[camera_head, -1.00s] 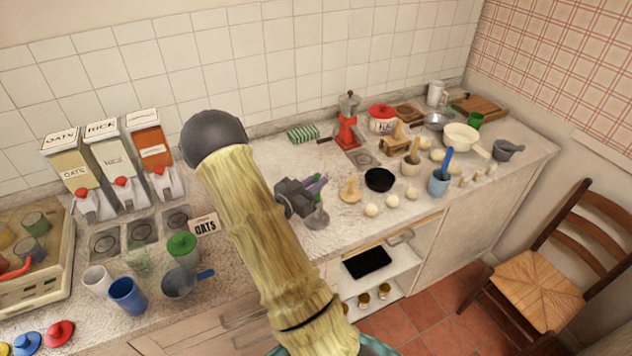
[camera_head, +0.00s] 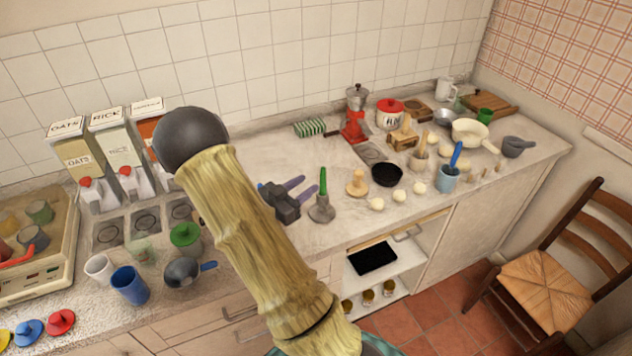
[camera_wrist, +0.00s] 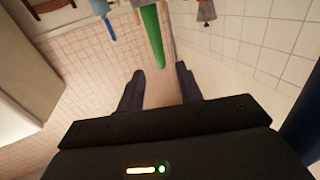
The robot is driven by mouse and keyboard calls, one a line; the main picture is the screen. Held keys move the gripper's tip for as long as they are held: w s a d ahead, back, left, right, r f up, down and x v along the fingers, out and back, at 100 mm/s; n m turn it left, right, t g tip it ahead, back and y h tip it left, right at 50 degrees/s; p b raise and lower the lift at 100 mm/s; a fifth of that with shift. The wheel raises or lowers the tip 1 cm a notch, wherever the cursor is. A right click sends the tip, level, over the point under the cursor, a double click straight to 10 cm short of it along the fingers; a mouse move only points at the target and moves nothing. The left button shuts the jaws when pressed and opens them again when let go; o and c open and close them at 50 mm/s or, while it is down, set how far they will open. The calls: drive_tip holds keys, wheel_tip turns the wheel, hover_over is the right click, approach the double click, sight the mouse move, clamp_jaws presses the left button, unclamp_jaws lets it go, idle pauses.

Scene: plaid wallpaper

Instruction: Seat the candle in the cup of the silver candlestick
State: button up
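The green candle (camera_head: 323,181) stands upright in the silver-grey candlestick (camera_head: 321,211) on the counter. Its lower end is inside the cup, and I see no clear tilt. My gripper (camera_head: 299,188) is to the left of the candle, apart from it, with its two purple fingers spread and empty. In the wrist view the candle (camera_wrist: 153,35) shows beyond the open fingertips (camera_wrist: 160,71), with clear space between the fingers. The candlestick is not visible in the wrist view.
A wooden piece (camera_head: 357,184), a black bowl (camera_head: 387,175) and several pale balls lie right of the candlestick. Dispensers (camera_head: 118,150) and cups are on the left. The counter behind the candlestick is clear.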

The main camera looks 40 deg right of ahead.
drive_tip(key=a, duration=0.5)
drive_tip(key=shift+s+b, duration=0.35)
drive_tip(key=shift+b, duration=0.05)
drive_tip(key=shift+d, duration=0.1)
